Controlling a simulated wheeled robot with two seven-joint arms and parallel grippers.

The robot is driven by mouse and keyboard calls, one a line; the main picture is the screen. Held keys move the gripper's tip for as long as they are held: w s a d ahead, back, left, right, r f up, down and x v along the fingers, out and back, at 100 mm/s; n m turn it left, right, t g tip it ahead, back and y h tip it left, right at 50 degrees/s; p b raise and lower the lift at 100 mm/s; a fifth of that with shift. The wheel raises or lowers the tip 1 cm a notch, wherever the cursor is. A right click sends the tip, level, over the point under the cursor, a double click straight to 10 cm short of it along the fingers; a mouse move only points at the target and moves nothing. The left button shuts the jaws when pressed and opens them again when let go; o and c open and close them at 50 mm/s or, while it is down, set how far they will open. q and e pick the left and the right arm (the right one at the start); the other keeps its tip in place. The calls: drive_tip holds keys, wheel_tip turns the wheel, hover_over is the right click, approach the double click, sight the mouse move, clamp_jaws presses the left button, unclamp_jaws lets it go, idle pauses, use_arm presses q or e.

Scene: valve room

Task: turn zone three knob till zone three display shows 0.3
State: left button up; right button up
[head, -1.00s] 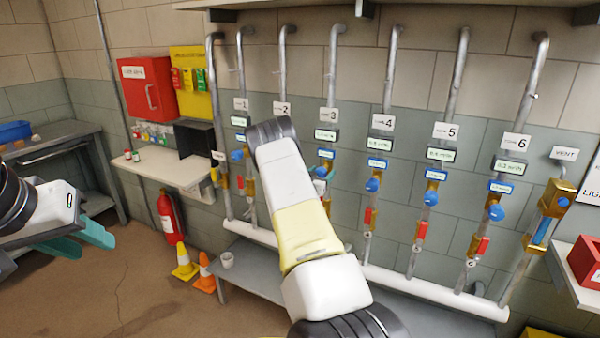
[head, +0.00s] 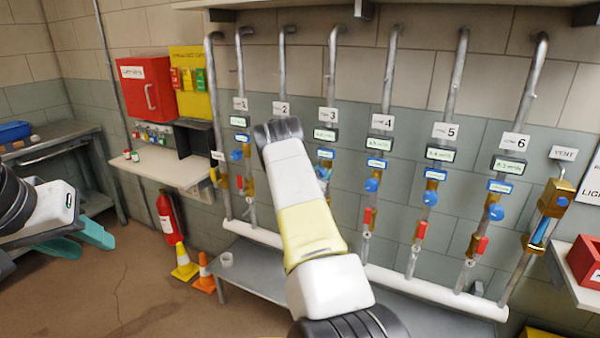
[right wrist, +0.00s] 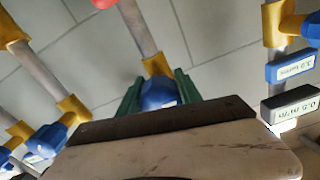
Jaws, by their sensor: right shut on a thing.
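The zone three sign (head: 329,114) and its small display (head: 325,135) show in the head view; the digits are too small to read surely. The blue zone three knob (head: 323,172) is partly hidden behind my right arm. In the right wrist view, which is upside down, my right gripper (right wrist: 159,88) has its green fingers on both sides of a blue knob (right wrist: 158,94), shut on it. My left gripper (head: 82,242) is open and empty, far left and away from the pipes.
Neighbouring zone knobs stand close on both sides, such as the zone four knob (head: 372,185). A white bottom pipe (head: 400,286) runs below them. A wall shelf (head: 165,170), red extinguisher (head: 169,215) and cones (head: 184,264) are at left. A red box (head: 586,262) is at right.

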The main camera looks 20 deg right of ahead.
drive_tip(key=shift+m, duration=1.1)
drive_tip(key=o, duration=1.4)
drive_tip(key=shift+c, duration=0.2)
drive_tip(key=v, duration=0.8)
